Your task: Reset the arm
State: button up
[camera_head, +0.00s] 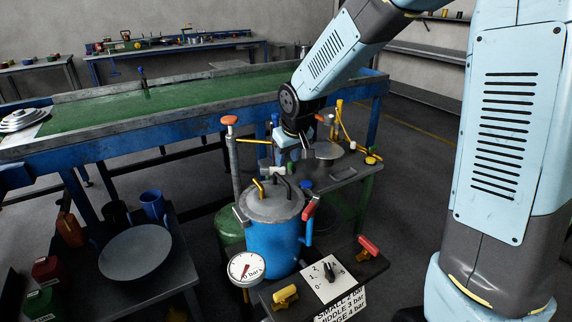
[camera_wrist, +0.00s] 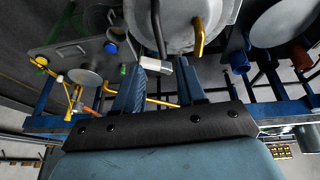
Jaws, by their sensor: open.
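My arm comes down from the top right, and my gripper (camera_head: 292,152) hangs above and behind a blue pot (camera_head: 272,245) with a grey lid (camera_head: 270,205). In the wrist view my gripper's two blue fingers (camera_wrist: 160,88) are apart. A dark bent handle and a small pale block show near them; I cannot tell how close these are. Part of the grey lid (camera_wrist: 190,25) shows beyond the fingers, with a yellow hook on it. No held object is visible between the fingers.
A gauge (camera_head: 246,268) and a panel with a black knob (camera_head: 328,277) stand in front of the pot. An orange-topped post (camera_head: 231,150) rises to its left. A side table (camera_head: 345,172) holds small parts behind it. A green-topped bench (camera_head: 170,105) crosses the back; a plate (camera_head: 135,252) lies left.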

jog(key=shift+s+r, duration=0.2)
jog(key=shift+r, duration=0.25)
jog(key=s+d+r+m+h, duration=0.2)
jog(key=s+d+r+m, duration=0.1)
jog(key=s+d+r, duration=0.8)
jog(key=s+d+r+m, duration=0.1)
jog(key=s+d, duration=0.3)
jog(key=s, duration=0.3)
jog(key=s+d+r+m+t, duration=0.1)
jog(key=s+d+r+m, duration=0.1)
jog(key=s+d, duration=0.3)
jog(key=s, duration=0.3)
jog(key=shift+d, duration=0.2)
jog(key=shift+o, duration=0.2)
jog(key=shift+s, duration=0.1)
